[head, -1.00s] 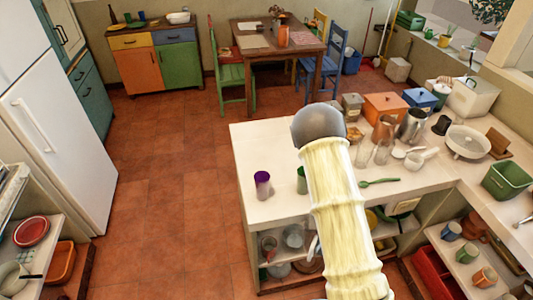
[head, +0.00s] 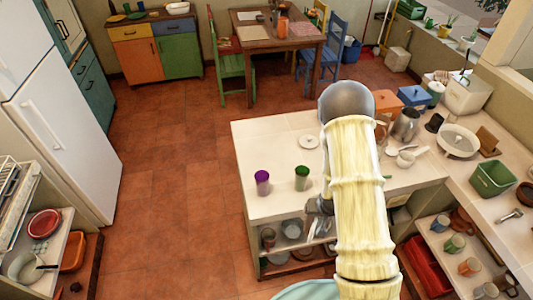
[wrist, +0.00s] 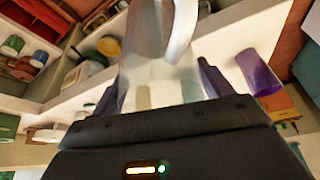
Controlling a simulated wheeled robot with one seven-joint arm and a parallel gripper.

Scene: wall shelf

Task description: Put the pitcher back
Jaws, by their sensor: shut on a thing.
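A clear glass pitcher (wrist: 143,45) with a whitish handle fills the middle of the wrist view. My gripper (wrist: 160,85) is shut on it, with one dark finger at each side. In the head view my arm covers most of the counter's middle. A dark part of my gripper (head: 319,206) shows just left of the arm, by the counter's front edge. The held pitcher is hard to make out there.
A metal pitcher (head: 406,125), a white bowl (head: 458,141) and a green bin (head: 492,178) stand to the right. Shelves below hold dishes.

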